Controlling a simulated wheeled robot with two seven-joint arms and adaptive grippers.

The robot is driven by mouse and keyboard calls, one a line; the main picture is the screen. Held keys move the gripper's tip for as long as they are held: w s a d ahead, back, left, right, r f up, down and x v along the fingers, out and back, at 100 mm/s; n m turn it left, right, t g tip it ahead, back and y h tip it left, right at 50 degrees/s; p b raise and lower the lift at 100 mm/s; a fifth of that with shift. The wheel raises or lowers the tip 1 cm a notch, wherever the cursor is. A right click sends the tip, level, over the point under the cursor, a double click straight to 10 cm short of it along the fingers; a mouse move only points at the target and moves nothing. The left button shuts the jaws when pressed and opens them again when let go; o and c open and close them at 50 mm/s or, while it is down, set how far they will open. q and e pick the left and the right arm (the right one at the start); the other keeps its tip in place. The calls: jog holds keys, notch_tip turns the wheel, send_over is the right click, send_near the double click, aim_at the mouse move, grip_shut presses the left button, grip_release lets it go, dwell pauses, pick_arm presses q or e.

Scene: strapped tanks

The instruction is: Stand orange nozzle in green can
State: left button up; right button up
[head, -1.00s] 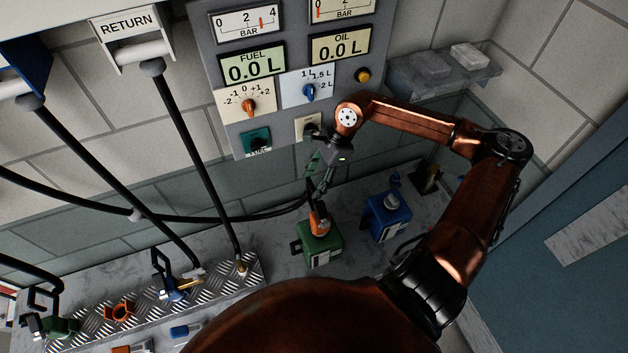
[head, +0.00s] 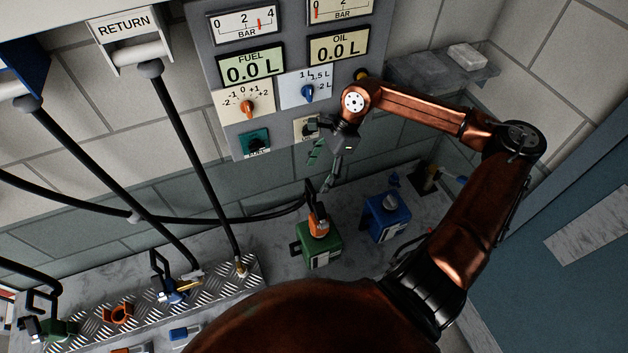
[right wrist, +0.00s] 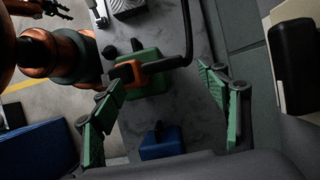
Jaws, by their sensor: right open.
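The orange nozzle (head: 319,224) stands upright in the top of the green can (head: 321,247), its black hose running off to the left. In the right wrist view, the nozzle (right wrist: 124,72) sits at the green can (right wrist: 149,80), beyond the fingertips. My right gripper (head: 328,168) is open and empty, above the nozzle and apart from it. Its two green fingers (right wrist: 160,80) are spread wide in the wrist view. My left gripper is outside the head view; what looks like its dark fingers (right wrist: 54,9) shows small at the top left of the wrist view.
A blue can (head: 388,217) stands right of the green can. A ridged metal rack (head: 205,292) with an empty orange holder (head: 117,313) and a blue nozzle (head: 172,287) is at the left. The gauge panel (head: 285,125) is close behind my right gripper. Hoses hang at the left.

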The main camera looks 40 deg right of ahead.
jog(key=w+v, duration=0.1)
jog(key=v, duration=0.6)
jog(key=shift+s+r, duration=0.25)
jog(key=shift+s, duration=0.25)
jog(key=shift+a, duration=0.1)
